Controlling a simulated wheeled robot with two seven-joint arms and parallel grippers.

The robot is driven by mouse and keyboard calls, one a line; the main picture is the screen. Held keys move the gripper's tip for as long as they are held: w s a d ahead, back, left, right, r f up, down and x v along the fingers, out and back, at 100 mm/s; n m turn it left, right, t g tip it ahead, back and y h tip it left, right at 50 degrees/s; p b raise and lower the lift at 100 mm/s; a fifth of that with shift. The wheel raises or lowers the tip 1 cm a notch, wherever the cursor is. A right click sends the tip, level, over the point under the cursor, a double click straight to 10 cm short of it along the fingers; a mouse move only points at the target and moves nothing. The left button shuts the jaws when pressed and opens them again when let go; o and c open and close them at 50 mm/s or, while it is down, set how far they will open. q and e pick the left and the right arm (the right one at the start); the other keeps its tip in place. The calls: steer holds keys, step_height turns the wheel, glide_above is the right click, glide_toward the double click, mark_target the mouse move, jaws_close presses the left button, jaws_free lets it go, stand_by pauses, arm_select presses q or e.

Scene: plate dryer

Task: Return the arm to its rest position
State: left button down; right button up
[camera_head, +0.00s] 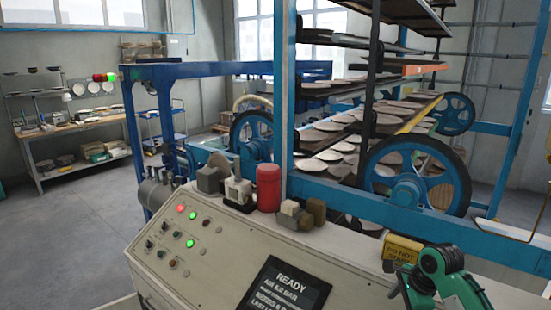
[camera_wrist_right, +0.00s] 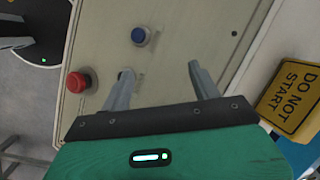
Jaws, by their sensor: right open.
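My right arm (camera_head: 450,280), green with dark joints, shows at the lower right of the head view, beside the right end of the control console. In the right wrist view my right gripper (camera_wrist_right: 162,75) is open, with its two grey fingers apart and nothing between them. The fingers point at a pale console panel (camera_wrist_right: 180,30) that carries a red mushroom button (camera_wrist_right: 78,82) and a blue button (camera_wrist_right: 140,36). A small knob is partly hidden behind the left finger. My left gripper is not in view.
A yellow "DO NOT START" sign (camera_head: 403,249) stands close to my right arm; it also shows in the right wrist view (camera_wrist_right: 291,95). The console (camera_head: 225,275) has lit lamps and a READY screen (camera_head: 285,288). Behind it stands a blue-framed plate rack (camera_head: 335,193). Open floor lies left.

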steer(key=s+a+f+n, duration=0.4)
steer(key=s+f+n, duration=0.15)
steer(key=s, duration=0.25)
steer(key=s+a+f+n, duration=0.3)
steer(key=s+f+n, duration=0.2)
steer(key=s+f, duration=0.25)
steer(key=s+a+n+t+h, duration=0.1)
steer(key=s+n+h, duration=0.1)
steer(key=s+n, duration=1.2)
steer(key=s+f+m+g+b, duration=0.1)
steer(key=s+f+m+b, duration=0.1)
steer(key=f, duration=1.4)
steer(key=s+f+m+b, duration=0.2)
steer(key=s+f, duration=0.1)
steer(key=f, duration=1.4)
steer(key=s+d+f+b, duration=0.1)
steer(key=s+f, duration=0.8)
steer(key=f, duration=0.3)
steer(key=s+d+f+g+b, duration=0.1)
steer(key=s+d+f+b, duration=0.1)
steer(key=s+f, duration=0.8)
step_height(320, 180, down, 2)
steer(key=shift+g+h, duration=0.3)
steer(key=shift+d+n, duration=0.1)
steer(key=shift+n, duration=0.15)
steer(key=shift+c, duration=0.4)
